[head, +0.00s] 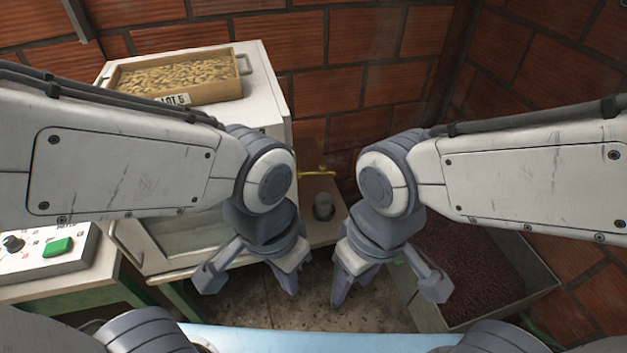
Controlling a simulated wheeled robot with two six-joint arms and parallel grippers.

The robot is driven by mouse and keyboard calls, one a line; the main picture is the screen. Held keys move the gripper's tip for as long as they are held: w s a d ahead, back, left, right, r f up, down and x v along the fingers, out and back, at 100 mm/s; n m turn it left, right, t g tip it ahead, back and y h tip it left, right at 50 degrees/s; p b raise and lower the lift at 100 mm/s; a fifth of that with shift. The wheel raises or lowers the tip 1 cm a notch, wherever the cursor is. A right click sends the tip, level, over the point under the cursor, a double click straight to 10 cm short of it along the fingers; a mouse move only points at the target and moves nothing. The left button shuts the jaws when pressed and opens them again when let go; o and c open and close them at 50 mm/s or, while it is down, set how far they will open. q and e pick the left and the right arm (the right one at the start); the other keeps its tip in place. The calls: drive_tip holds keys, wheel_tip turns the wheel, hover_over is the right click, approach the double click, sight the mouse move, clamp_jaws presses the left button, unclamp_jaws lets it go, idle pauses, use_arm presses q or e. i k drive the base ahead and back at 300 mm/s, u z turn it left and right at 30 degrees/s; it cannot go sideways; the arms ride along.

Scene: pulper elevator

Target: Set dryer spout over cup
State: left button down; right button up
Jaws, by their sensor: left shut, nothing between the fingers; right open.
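A small grey cup-like cylinder (323,205) stands on a brown ledge (320,232) between my two arms. A thin yellow piece (318,172), possibly the spout, sticks out behind and above it; I cannot tell if it lines up with the cylinder. The white dryer-like cabinet (274,95) stands at the back left, partly hidden by my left arm. My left gripper (291,285) is shut and empty, pointing down in front of the ledge. My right gripper (350,290) is open and empty, just to its right. Neither touches the cylinder.
A wooden tray of pale beans (243,65) labelled "LOT 5" sits on the cabinet. A control box (40,250) with a green button is at the left. A bin of dark red material (540,282) is at the right. A pale blue surface (310,338) lies in front.

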sight(323, 167)
drive_tip(key=k, duration=0.2)
drive_tip(key=z, duration=1)
drive_tip(key=i, duration=0.85)
drive_tip(key=u, duration=0.05)
